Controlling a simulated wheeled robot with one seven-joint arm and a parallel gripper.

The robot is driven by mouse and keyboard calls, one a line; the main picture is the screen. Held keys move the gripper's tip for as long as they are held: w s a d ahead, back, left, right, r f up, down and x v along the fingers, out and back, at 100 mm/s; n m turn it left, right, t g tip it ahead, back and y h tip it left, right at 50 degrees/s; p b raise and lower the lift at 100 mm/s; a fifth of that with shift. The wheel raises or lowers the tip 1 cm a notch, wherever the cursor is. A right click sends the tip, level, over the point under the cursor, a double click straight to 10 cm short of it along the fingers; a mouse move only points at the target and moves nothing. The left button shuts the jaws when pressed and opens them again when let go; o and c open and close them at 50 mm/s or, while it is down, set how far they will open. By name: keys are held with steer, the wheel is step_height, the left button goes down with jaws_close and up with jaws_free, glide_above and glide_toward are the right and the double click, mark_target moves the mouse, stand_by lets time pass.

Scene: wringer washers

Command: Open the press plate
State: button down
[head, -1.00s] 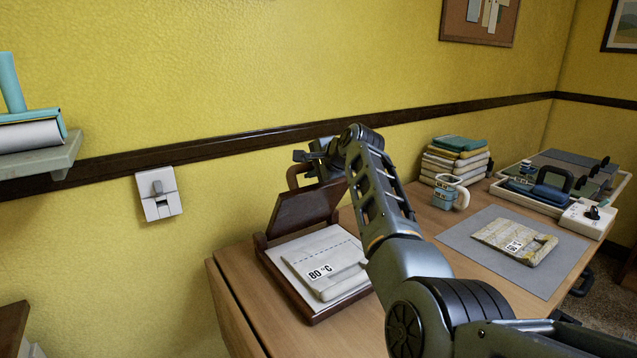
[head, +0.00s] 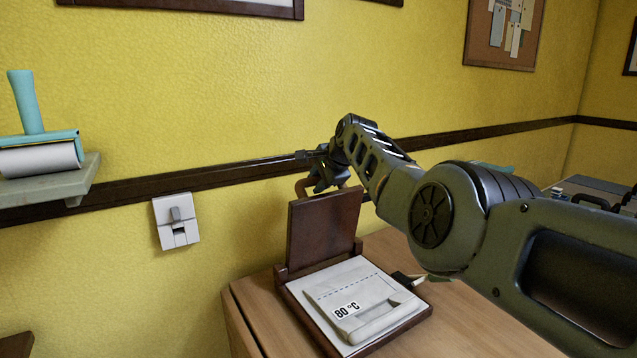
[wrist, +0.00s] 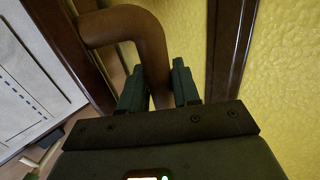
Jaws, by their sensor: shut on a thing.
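The press plate (head: 322,230) is a dark brown wooden lid hinged to the press base (head: 388,343). It stands raised, close to upright, in the head view. My gripper (head: 312,182) is at its top edge, shut on its brown curved handle (head: 300,188). In the wrist view, the handle (wrist: 150,40) passes between the two dark fingers of my gripper (wrist: 157,82). My arm hides part of the plate's upper right surroundings.
The press stands on a wooden table (head: 480,318) against the yellow wall. A wall switch (head: 176,222) and a shelf (head: 85,182) with a teal-handled roller (head: 40,155) are at the left. My arm covers much of the table's right side.

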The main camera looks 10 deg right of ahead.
steer(key=shift+w+a+r, duration=0.1)
steer(key=shift+w+r, duration=0.1)
stand_by(0.4)
steer(key=c, duration=1)
jaws_free()
steer(key=shift+w+f, duration=0.1)
steer(key=shift+f, duration=0.05)
steer(key=shift+o, duration=0.2)
steer(key=shift+v, duration=3.9)
